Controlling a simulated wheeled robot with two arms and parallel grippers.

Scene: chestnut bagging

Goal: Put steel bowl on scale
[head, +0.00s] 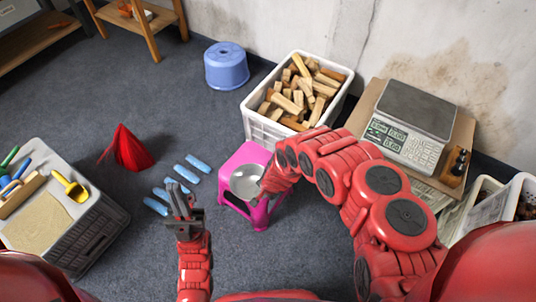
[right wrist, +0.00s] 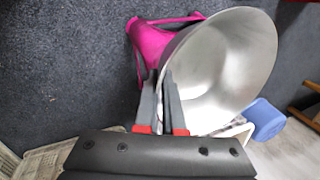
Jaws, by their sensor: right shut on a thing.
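The steel bowl (head: 246,180) is over the pink stool (head: 247,157) in the head view. In the right wrist view the bowl (right wrist: 225,65) is tilted, with its open inside toward the camera. My right gripper (right wrist: 161,105) is shut on the bowl's rim; in the head view its fingers are mostly hidden by my arm. I cannot tell whether the bowl touches the stool. The scale (head: 415,107), with a grey plate and a display panel, stands at the right with its plate bare. My left gripper (head: 181,205) is empty over the floor, left of the stool.
A white crate of wood blocks (head: 263,126) stands behind the stool. A blue stool (head: 227,66) is farther back. A grey crate (head: 88,236) with tools is at left.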

